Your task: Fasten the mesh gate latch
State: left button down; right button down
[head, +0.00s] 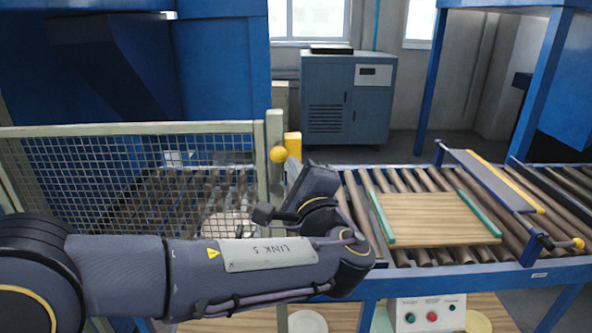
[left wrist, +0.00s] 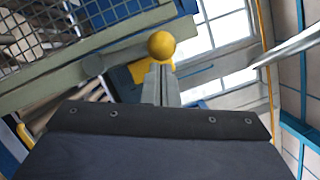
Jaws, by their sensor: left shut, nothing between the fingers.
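The mesh gate (head: 130,128) has a pale green frame and stands at the left in the head view. Its right end is beside a pale post (head: 274,150); a gap there is hard to judge. The latch has a yellow ball knob (head: 278,154) and a yellow block (head: 292,140) at the post. In the left wrist view the knob (left wrist: 162,45) is just beyond my fingertips. My left gripper (left wrist: 160,75) is shut and empty, pointing at the knob; I cannot tell whether it touches. In the head view my forearm hides the gate's lower part. My right gripper is not in view.
A roller conveyor (head: 345,195) carries a wooden board (head: 435,218) with green edges at right. A hinged flap (head: 490,178) stands beside it. A button panel (head: 430,315) is at the front. A blue cabinet (head: 345,100) stands behind.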

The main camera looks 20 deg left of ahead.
pick_arm(q)
jog(key=s+a+f+n+g+h+b, duration=0.1)
jog(key=a+f+n+h+b, duration=0.1)
jog(key=a+n+b, duration=0.4)
jog(key=s+a+f+n+g+h+b, duration=0.1)
jog(key=a+f+n+b, duration=0.3)
jog(key=n+b, duration=0.7)
jog(key=shift+s+a+g+h+b, duration=0.3)
jog(key=shift+s+a+h+b, duration=0.7)
jog(key=shift+b, duration=1.55)
jog(key=shift+w+a, duration=0.15)
jog(key=shift+a, duration=0.05)
